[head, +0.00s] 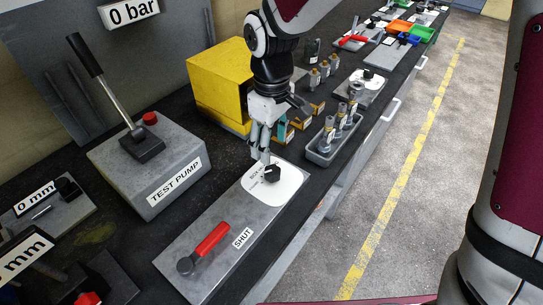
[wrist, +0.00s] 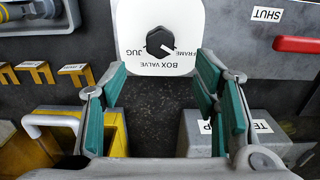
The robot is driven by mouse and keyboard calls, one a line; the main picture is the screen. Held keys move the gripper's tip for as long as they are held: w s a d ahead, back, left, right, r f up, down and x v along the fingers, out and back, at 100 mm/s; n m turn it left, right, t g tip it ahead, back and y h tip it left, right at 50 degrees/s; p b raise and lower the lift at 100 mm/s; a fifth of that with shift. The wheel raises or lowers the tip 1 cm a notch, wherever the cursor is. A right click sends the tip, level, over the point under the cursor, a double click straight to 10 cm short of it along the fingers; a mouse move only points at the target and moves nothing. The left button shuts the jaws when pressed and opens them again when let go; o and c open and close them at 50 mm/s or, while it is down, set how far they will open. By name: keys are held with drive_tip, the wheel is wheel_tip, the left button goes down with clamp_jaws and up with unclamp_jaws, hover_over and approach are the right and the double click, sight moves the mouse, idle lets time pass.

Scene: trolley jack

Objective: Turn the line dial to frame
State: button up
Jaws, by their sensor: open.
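The line dial is a black knob (head: 272,174) on a white rounded plate (head: 288,186), set in a grey panel. In the wrist view the knob (wrist: 159,41) shows at the top centre, with upside-down words JUG, BOX VALVE and FRAME around it. A white mark on the knob slants toward the FRAME word. My gripper (head: 262,150) points down close beside the knob in the head view. In the wrist view my gripper (wrist: 162,95) has its teal-padded fingers spread apart with nothing between them. The knob lies beyond the fingertips, and no contact shows.
A red lever (head: 211,240) marked SHUT shares the grey panel. A grey test pump (head: 150,165) stands left and a yellow box (head: 218,80) behind. A grey tray of fittings (head: 335,135) is to the right. The floor beyond the bench edge is clear.

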drive_tip(key=shift+r, duration=1.7)
